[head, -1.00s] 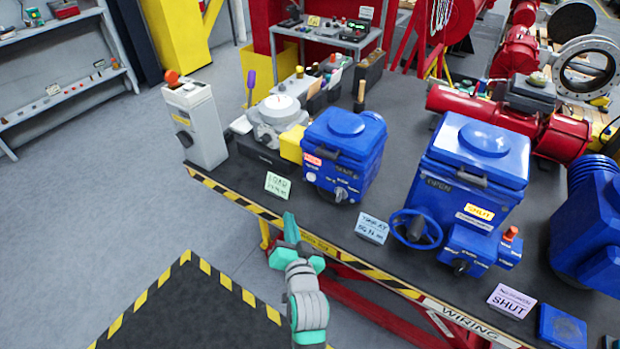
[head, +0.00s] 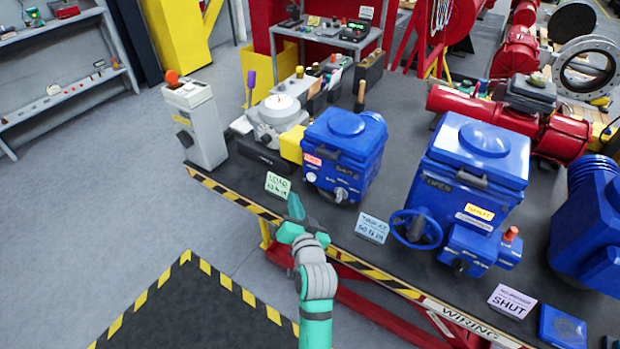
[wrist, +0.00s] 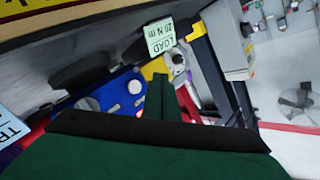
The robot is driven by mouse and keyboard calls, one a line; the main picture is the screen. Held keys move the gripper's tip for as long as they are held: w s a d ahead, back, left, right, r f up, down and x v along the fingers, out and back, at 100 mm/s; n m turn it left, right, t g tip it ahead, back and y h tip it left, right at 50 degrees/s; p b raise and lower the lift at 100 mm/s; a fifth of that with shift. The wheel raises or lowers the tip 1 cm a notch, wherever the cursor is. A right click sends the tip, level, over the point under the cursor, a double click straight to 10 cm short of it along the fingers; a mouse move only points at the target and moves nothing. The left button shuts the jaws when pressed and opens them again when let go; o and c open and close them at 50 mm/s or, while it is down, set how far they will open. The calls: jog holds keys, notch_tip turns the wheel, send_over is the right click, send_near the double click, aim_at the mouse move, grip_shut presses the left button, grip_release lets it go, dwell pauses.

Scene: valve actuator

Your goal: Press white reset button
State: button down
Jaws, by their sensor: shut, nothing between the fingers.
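The smaller blue actuator (head: 345,150) stands on the bench, with a red label, a small white round button (head: 311,177) and a dark selector knob (head: 341,193) on its front. In the wrist view a white round button (wrist: 134,87) shows on the blue face, just left of my fingers. My gripper (head: 296,208) is shut and empty, in front of the bench edge, below and left of the button in the head view and apart from it. The shut fingers (wrist: 161,92) also show in the wrist view.
The green-white LOAD card (head: 278,186) and the blue-white torque card (head: 372,228) stand near the bench's front edge, on either side of my gripper. A larger blue actuator (head: 475,165) with a handwheel (head: 416,229) stands to the right. A grey control post (head: 195,125) is at left.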

jog(key=shift+w+d, duration=0.85)
jog(key=shift+w, duration=0.3)
jog(key=shift+w+d, duration=0.8)
jog(key=shift+w, duration=0.35)
dwell(0.4)
jog(key=shift+w+d, duration=0.25)
jog(key=shift+w, duration=0.1)
jog(key=shift+w+d, duration=0.3)
jog(key=shift+w, duration=0.05)
dwell(1.0)
jog(key=shift+s+a, duration=0.5)
jog(key=shift+s, duration=0.2)
jog(key=shift+s+a, duration=0.75)
jog(key=shift+s, duration=0.3)
jog(key=shift+s+a, duration=0.75)
jog(key=shift+s, duration=0.25)
